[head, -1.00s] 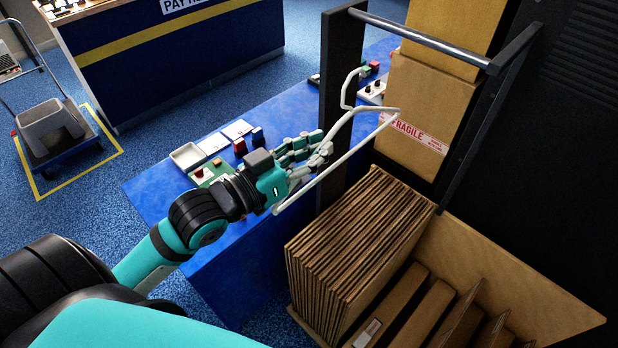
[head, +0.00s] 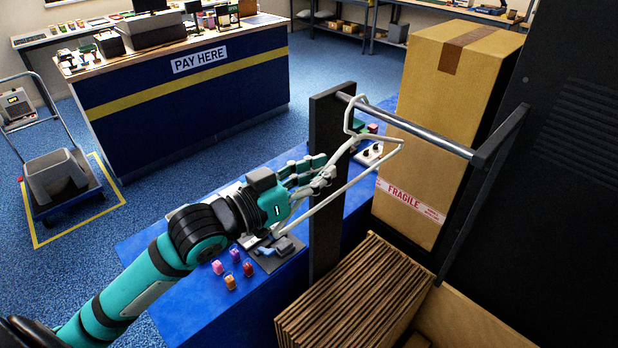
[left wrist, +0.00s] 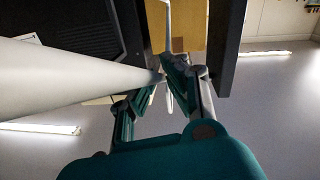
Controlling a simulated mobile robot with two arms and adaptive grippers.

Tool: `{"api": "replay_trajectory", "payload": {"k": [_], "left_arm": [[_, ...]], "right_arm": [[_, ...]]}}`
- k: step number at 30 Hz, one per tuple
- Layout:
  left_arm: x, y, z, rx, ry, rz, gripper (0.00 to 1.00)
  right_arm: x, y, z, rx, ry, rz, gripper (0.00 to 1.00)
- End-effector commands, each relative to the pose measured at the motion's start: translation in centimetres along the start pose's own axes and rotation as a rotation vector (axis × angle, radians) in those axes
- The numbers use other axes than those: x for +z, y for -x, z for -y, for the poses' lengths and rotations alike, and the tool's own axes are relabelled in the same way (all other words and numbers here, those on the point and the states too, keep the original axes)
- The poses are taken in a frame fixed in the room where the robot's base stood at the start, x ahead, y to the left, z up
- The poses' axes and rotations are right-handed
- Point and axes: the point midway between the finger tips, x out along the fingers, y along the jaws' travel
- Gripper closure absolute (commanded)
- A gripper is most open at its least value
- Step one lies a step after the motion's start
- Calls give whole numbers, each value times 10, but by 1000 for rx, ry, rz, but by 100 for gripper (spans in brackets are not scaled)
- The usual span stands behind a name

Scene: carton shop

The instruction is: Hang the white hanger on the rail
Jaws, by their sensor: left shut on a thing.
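The white hanger (head: 345,188) is held in the air by my left gripper (head: 325,172), whose fingers are shut on its near side. The hanger is tilted, with its hook upward. The metal rail (head: 420,133) runs from a dark upright post to a dark bracket on the right. The hook overlaps the rail near its post end in the head view; I cannot tell whether it is over the rail or in front of it. In the left wrist view the hanger (left wrist: 75,75) passes large beside the shut fingers (left wrist: 163,85). My right gripper is not in view.
The dark post (head: 325,250) stands close to the hanger. A tall carton (head: 410,200) with a FRAGILE band stands behind the rail. Flat cardboard sheets (head: 350,300) are stacked below. A blue table (head: 180,310) with small items lies under my left arm.

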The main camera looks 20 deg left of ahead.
Motion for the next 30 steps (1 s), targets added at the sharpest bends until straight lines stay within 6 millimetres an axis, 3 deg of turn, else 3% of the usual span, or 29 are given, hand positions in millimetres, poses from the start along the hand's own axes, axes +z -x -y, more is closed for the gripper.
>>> {"api": "replay_trajectory", "payload": {"k": [4, 18, 21, 30], "left_arm": [[-1, -13, 1, 1, -1, -3, 100], [-2, -50, 5, 2, -1, -3, 100], [10, -48, 7, 1, -1, 1, 100], [22, -48, 9, 1, -1, -1, 100]], "right_arm": [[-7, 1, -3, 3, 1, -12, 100], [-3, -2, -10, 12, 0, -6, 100], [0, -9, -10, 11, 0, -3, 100], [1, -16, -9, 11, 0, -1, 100]]}}
